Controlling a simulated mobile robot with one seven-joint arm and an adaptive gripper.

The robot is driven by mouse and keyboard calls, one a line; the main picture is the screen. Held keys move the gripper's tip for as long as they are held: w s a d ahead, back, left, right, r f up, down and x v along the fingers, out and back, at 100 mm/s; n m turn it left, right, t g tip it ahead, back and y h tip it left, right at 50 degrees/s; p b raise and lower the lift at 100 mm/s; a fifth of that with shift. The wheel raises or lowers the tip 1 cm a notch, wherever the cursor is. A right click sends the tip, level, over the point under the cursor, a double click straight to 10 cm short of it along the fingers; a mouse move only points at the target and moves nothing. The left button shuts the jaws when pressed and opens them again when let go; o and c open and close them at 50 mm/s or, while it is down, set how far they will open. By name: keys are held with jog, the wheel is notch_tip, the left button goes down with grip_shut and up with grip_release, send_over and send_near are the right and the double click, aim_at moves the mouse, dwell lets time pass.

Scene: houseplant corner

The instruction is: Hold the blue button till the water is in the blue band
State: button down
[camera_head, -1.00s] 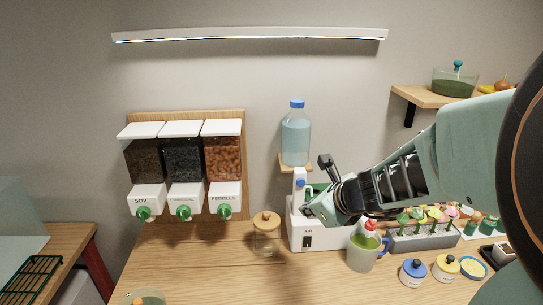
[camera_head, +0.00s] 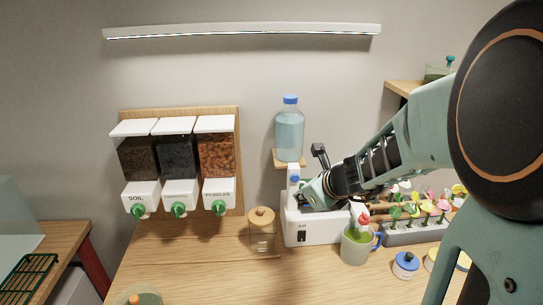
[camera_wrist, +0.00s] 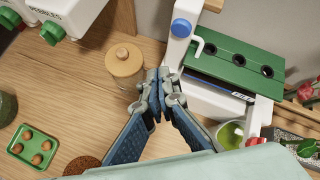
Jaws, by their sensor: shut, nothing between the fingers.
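The blue button (camera_head: 294,178) is a round knob on the white upright post of the white machine (camera_head: 308,230). It also shows in the wrist view (camera_wrist: 181,28), beside a bent white spout. A clear bottle of pale blue water (camera_head: 290,137) with a blue cap stands on a small wooden shelf above. My gripper (camera_wrist: 158,82) is shut and empty. In the wrist view its tips are below and left of the button, apart from it in the picture. In the head view my gripper (camera_head: 304,194) is just below the button.
A lidded glass jar (camera_head: 262,232) stands left of the machine. A green mug (camera_head: 357,245) stands to its front right. Three dispensers (camera_head: 178,163) hang on the left wall. A planter of flowers (camera_head: 415,232) and lidded pots are at the right. The front counter is mostly clear.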

aim_at(295, 179)
jog(key=shift+w+p, duration=0.45)
jog(key=shift+w, duration=1.7)
jog(key=shift+w, duration=0.4)
jog(key=shift+w+p, duration=0.3)
jog(key=shift+w, duration=0.2)
dwell(5.0)
